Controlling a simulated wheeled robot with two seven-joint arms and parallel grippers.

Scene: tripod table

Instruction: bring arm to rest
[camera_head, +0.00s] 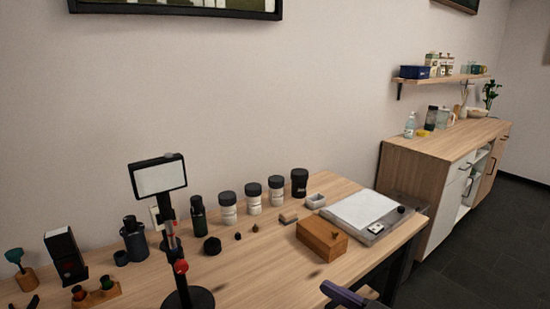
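The task names no object to handle. Neither of my grippers can be made out in the head view. A dark purple and black piece (345,295) shows at the bottom edge, in front of the table; I cannot tell what it is. A small dark shape (25,303) at the bottom left is also too cut off to tell. On the table, a black stand (187,297) with a round base carries a tripod-like post and a screen (159,177).
The wooden table (255,277) holds several dark-lidded jars (253,198), a wooden box (322,237), a white pad on a tray (362,209), and a black device (65,255) at left. A wooden cabinet (420,150) stands at right. Dark floor (490,245) is clear there.

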